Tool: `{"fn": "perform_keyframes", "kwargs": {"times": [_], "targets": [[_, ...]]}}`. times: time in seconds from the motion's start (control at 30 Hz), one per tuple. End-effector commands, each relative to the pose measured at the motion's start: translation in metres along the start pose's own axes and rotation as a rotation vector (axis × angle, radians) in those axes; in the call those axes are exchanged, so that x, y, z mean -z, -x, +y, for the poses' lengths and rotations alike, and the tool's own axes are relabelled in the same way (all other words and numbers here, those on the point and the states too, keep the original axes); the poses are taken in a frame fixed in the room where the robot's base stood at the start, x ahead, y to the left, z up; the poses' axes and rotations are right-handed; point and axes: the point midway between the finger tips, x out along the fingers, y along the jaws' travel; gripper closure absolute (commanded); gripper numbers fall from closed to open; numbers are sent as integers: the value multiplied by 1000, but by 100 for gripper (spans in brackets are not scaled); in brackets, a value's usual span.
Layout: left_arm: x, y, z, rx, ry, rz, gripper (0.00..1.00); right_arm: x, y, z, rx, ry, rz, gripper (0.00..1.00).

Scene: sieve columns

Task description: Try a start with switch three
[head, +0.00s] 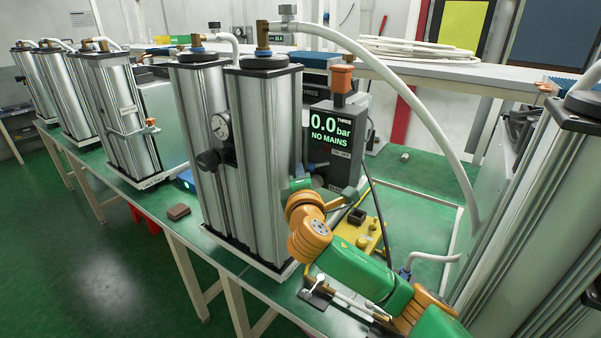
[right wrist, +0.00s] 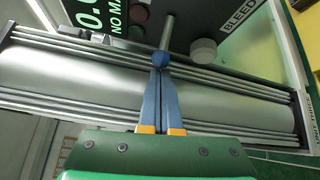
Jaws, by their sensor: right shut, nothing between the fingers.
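The control box marked THREE (head: 335,140) stands behind the twin silver columns (head: 240,150). Its screen (head: 330,127) reads 0.0 bar and NO MAINS in green. My left gripper is not in view.
A pale round button (right wrist: 203,52) sits beside the lever, near a BLEED label (right wrist: 241,14). An orange-topped part (head: 341,80) rises above the box. A white hose (head: 400,90) arches over to the right. More columns (head: 110,110) stand at left; a brown block (head: 179,212) lies on the bench.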

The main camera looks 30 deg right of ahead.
Motion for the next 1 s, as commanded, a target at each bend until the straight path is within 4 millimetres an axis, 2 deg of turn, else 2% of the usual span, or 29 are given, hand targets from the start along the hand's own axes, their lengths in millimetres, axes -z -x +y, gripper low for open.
{"fn": "perform_keyframes", "kwargs": {"times": [0.73, 1.0], "targets": [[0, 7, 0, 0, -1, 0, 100, -3, 5, 0, -25, 10, 133, 100], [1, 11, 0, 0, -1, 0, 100, -4, 6, 0, -24, 9, 131, 100]]}}
